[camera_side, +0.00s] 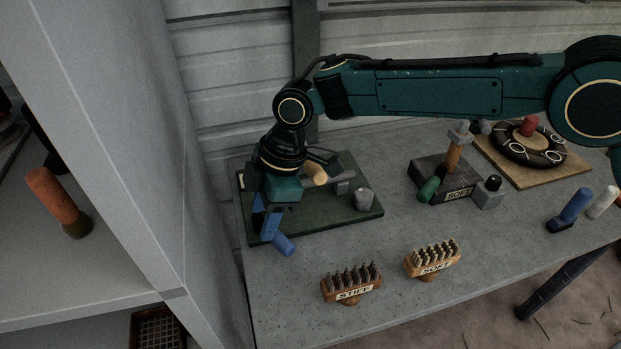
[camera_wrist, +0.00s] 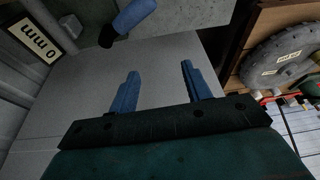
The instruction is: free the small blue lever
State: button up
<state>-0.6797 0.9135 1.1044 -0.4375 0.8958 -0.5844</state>
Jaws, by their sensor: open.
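A small blue lever (camera_side: 284,244) with a rounded grip sits at the front edge of the dark green board in the side view. In the wrist view a blue grip with a black end (camera_wrist: 135,16) shows at the top, beyond my fingertips; it looks like the same lever. My gripper (camera_side: 262,232) points down over the board's left part, its blue fingers just left of the lever. In the wrist view my gripper (camera_wrist: 158,68) has its fingers apart with nothing between them. The fingers and wrist hide the lever's inner end; contact cannot be told.
The green board (camera_side: 335,222) carries a tan handle (camera_side: 314,174) and a grey knob (camera_side: 363,198). Brushes marked STIFF (camera_side: 350,288) and SOFT (camera_side: 432,262) lie in front. A wall panel (camera_side: 185,200) is close on the left.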

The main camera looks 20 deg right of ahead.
aim_at(281, 240)
jog(key=s+d+m+t+h, duration=0.1)
jog(key=m, duration=0.3)
jog(key=s+r+m+t+h, duration=0.1)
jog(key=m+t, duration=0.1)
jog(key=m, duration=0.2)
jog(key=s+d+m+t+h, duration=0.1)
jog(key=s+m+t, duration=0.1)
jog(key=m, duration=0.3)
jog(key=shift+s+d+r+h, duration=0.1)
jog(key=shift+d+r+h, duration=0.15)
jog(key=shift+d+h, duration=0.05)
jog(key=x, duration=1.3)
jog(key=shift+w+a+f, duration=0.1)
jog(key=shift+w+f, duration=0.15)
jog(key=shift+w, duration=0.15)
grip_shut()
